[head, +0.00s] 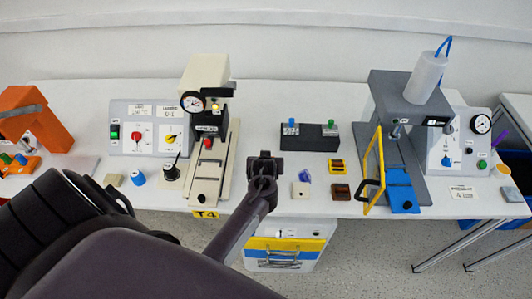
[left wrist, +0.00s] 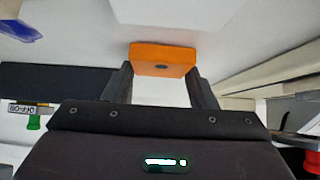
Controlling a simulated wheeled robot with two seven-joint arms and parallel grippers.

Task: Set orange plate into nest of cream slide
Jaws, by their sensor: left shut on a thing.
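An orange plate (left wrist: 163,60) with a dark round spot on its face sits between the fingertips of my left gripper in the left wrist view. My left gripper (left wrist: 163,80) is shut on it. In the head view my left gripper (head: 264,160) is above the table, right of the cream press (head: 205,78), and the plate is hidden behind it. The cream slide (head: 206,170) with a dark knob lies at the foot of that press, left of the gripper. I cannot make out its nest clearly. My right gripper is in neither view.
A black box (head: 310,142) with blue and green buttons stands right of the gripper. A grey press (head: 390,110) with a yellow guard (head: 374,170) stands further right.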

